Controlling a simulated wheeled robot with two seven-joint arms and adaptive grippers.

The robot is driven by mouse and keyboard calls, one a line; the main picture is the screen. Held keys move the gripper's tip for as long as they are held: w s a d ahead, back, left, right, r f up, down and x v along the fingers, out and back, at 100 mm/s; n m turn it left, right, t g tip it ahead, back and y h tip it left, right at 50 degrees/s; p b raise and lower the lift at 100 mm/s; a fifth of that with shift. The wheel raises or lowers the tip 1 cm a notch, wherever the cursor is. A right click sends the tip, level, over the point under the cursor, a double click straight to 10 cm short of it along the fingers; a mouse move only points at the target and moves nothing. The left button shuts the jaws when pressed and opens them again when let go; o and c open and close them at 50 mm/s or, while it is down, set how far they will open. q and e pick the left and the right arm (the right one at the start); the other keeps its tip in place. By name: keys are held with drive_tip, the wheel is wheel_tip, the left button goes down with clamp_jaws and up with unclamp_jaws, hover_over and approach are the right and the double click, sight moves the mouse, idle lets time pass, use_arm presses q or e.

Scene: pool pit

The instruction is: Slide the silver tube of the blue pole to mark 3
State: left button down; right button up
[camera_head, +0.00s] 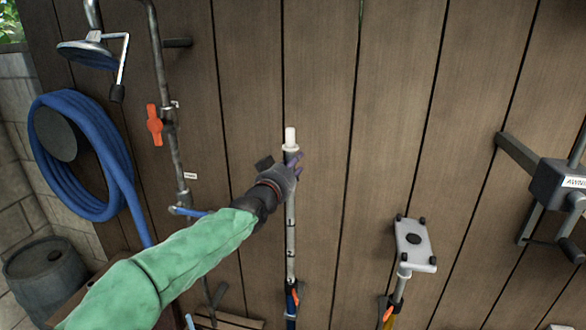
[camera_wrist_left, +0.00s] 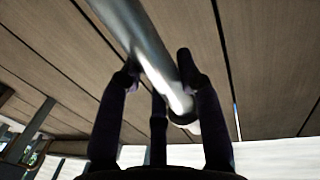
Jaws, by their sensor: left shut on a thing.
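The blue pole (camera_head: 291,308) stands upright against the plank wall, its blue lower part at the bottom edge of the head view. Its silver tube (camera_head: 291,240) rises above an orange clip (camera_head: 295,297) and ends in a white tip (camera_head: 290,138). My left gripper (camera_head: 292,168) is shut on the silver tube near its upper end, just below the white tip. In the left wrist view the silver tube (camera_wrist_left: 150,50) runs slantwise between the dark fingers (camera_wrist_left: 158,75). Small dark bands show on the tube, but no mark numbers can be read. My right gripper is out of view.
A coiled blue hose (camera_head: 110,165) and a shower pipe with an orange valve handle (camera_head: 154,125) are at left. A grey-headed brush (camera_head: 414,245) on a pole stands at right, beside a crank box (camera_head: 560,185). A barrel (camera_head: 45,275) sits lower left.

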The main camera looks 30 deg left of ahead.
use_arm(q)
drive_tip(key=c, duration=0.8)
unclamp_jaws()
drive_tip(key=s, duration=0.8)
drive_tip(key=s+d, duration=0.1)
drive_tip(key=s, duration=0.3)
drive_tip(key=shift+f, duration=0.1)
